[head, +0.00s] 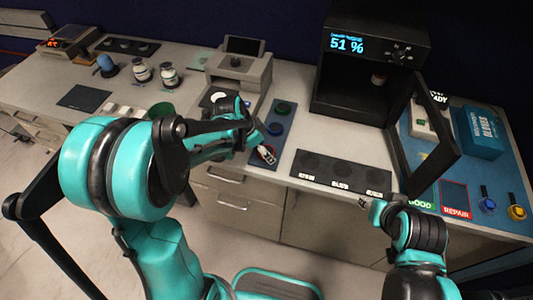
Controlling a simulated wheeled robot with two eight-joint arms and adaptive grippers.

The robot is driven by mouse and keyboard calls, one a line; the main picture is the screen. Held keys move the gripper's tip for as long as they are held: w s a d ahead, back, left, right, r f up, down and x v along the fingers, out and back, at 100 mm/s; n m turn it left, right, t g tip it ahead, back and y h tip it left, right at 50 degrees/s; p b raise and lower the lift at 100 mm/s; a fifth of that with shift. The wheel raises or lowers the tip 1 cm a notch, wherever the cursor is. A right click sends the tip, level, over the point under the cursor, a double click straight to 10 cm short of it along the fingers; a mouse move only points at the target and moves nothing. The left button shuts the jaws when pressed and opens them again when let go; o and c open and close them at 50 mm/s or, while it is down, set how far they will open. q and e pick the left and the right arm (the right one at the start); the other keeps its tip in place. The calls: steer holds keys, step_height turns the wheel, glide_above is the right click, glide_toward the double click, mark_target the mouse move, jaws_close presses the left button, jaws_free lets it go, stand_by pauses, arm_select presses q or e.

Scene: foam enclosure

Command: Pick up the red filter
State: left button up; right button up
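A narrow blue-grey tray (290,113) lies on the counter with a green disc (283,106) and a dark blue disc (274,128) on it. A small red patch, likely the red filter (263,149), shows at the tray's front end, mostly hidden by pale fingertip parts. My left gripper (260,138) reaches over the tray's front end, right at this red patch. Whether its fingers touch or hold it cannot be told. My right gripper (370,205) is at the counter's front edge, far from the filter, with no object visible in it.
A black chamber (363,75) reading 51 % stands at the back with its door (425,140) swung open toward me. A dark plate with several round places (340,172) lies before it. A blue mat (510,190) holds boxes and knobs at right. Jars stand at left.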

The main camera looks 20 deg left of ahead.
arm_select(q)
steer(key=shift+s+r, duration=0.1)
steer(key=c, duration=1.3)
steer(key=shift+o, duration=0.2)
